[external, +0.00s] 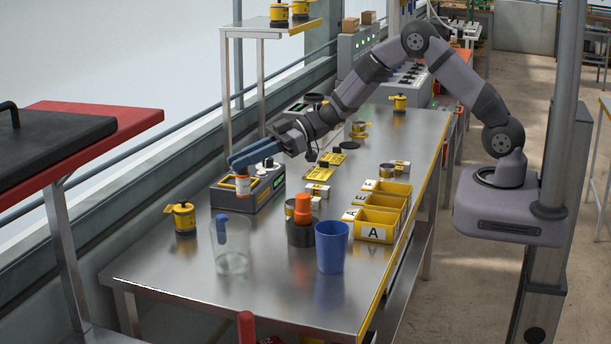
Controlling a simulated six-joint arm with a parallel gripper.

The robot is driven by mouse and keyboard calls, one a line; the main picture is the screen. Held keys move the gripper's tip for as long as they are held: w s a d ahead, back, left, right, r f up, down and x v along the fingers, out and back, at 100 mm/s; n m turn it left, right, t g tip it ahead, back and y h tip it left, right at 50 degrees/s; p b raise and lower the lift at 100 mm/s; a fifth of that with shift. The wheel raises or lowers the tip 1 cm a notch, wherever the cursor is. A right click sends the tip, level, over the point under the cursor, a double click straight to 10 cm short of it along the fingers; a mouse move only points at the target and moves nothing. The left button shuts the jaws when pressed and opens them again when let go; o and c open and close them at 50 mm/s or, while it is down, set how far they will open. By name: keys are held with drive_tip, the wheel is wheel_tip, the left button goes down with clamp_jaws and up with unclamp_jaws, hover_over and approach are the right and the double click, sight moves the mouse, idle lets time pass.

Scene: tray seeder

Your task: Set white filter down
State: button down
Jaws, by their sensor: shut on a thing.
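My gripper (240,161) has blue fingers and is over the left part of the steel table (190,264), in front of the control box. The filter hangs upright below the fingertips. It overlaps the left end of the yellow and grey control box (262,190) in the picture. I cannot tell whether it touches the box or is above it. The fingers hide its top.
A clear jug (232,255), a blue cup (331,255) and a dark pot (300,236) with an orange thing stand at the front. Yellow bins (376,232) are right of them. A yellow canister (184,217) stands at left. The front left table corner is clear.

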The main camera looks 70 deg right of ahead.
sight(244, 192)
drive_tip(key=shift+f+p, duration=0.5)
drive_tip(key=shift+f, duration=3.65)
drive_tip(key=shift+f, duration=0.2)
drive_tip(key=c, duration=1.6)
unclamp_jaws()
drive_tip(key=shift+r, duration=0.1)
